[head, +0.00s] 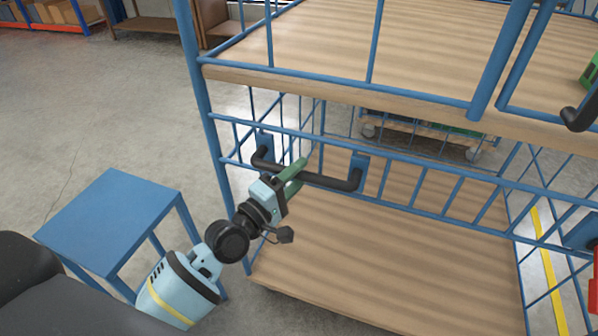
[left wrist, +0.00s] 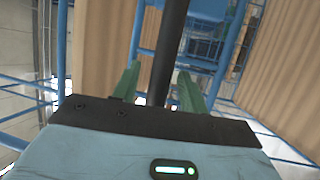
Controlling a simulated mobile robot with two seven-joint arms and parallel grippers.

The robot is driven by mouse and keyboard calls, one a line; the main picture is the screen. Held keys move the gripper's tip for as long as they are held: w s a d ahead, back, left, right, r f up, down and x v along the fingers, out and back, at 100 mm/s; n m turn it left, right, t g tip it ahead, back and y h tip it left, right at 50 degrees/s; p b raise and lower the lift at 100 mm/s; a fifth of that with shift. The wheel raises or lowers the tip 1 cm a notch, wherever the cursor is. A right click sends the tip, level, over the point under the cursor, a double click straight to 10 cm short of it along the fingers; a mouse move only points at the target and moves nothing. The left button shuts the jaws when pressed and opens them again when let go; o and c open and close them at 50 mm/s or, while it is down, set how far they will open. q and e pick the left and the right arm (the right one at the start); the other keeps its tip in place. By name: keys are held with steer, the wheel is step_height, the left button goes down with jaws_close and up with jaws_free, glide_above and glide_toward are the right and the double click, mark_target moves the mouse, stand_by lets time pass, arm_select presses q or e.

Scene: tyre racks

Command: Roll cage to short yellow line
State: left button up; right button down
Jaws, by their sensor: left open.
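The roll cage (head: 380,99), with blue bars and wooden shelves, stands close in front of me and fills the right of the head view. A black handle (head: 330,182) is fixed to its front rail. My left gripper (head: 294,178) is at this handle with its green fingers open. In the left wrist view, the black handle bar (left wrist: 168,50) runs between the two open fingers (left wrist: 158,88). Contact with the bar cannot be made out. A yellow line (head: 547,268) shows on the floor through the cage's right side; its full length is hidden.
A small blue table (head: 112,215) stands left of the cage, near my left arm. Racks with boxes (head: 60,12) stand at the far back left. A wheeled cart (head: 425,130) shows behind the cage.

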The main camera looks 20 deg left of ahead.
arm_select(q)
steer(key=shift+w+d, duration=0.2)
steer(key=shift+w, duration=0.2)
jaws_close()
